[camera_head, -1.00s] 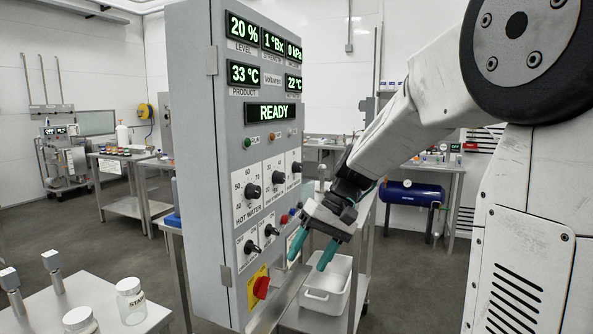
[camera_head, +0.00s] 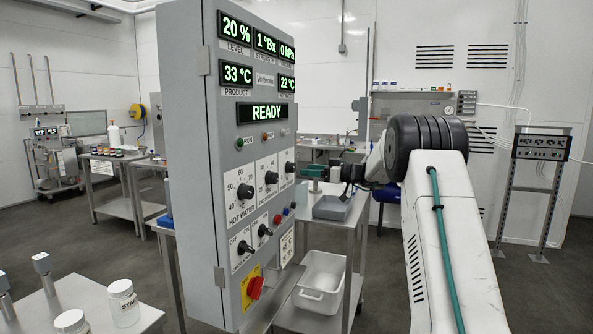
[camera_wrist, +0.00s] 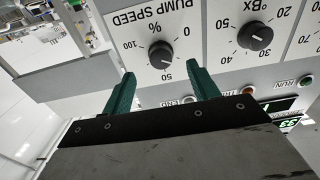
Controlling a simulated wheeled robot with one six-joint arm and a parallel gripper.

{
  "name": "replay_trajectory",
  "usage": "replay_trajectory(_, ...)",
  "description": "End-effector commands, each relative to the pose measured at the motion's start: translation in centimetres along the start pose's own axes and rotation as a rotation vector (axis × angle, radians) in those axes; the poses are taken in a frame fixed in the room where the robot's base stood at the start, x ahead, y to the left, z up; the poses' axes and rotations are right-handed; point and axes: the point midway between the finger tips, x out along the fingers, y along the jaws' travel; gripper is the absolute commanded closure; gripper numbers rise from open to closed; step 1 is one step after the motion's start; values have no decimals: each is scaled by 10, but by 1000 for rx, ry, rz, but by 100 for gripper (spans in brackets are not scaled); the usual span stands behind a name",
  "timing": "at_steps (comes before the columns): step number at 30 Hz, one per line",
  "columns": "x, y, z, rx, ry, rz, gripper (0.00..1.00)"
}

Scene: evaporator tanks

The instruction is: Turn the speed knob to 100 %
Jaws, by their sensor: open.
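The speed knob (camera_wrist: 160,54) is black and round, on a white plate marked PUMP SPEED %. The wrist view shows it upside down. Its white mark points down in the picture, towards the 50, with the 100 at the left. In the head view the speed knob (camera_head: 290,167) is the right one in the upper row of the grey control cabinet (camera_head: 183,150). My gripper (camera_head: 308,174) is open and empty, just right of the panel. In the wrist view my gripper's teal fingers (camera_wrist: 165,80) stand apart below the knob, and no contact with it shows.
The °Bx knob (camera_wrist: 255,37) sits beside the speed knob. Small lamps, a RUN lamp (camera_wrist: 306,82) among them, and a lit display (camera_head: 263,112) are on the panel. A red switch (camera_head: 255,288) is low down.

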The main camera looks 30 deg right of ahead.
Motion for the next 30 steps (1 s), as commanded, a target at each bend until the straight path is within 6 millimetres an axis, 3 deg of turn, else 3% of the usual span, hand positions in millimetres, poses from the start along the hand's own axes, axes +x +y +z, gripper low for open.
replay_trajectory(9,50,-1,1,2,-1,-3,40)
replay_trajectory(21,60,-1,0,3,-2,-1,40)
replay_trajectory(26,60,-1,0,3,-2,-1,82)
replay_trajectory(30,59,-1,0,3,-2,0,84)
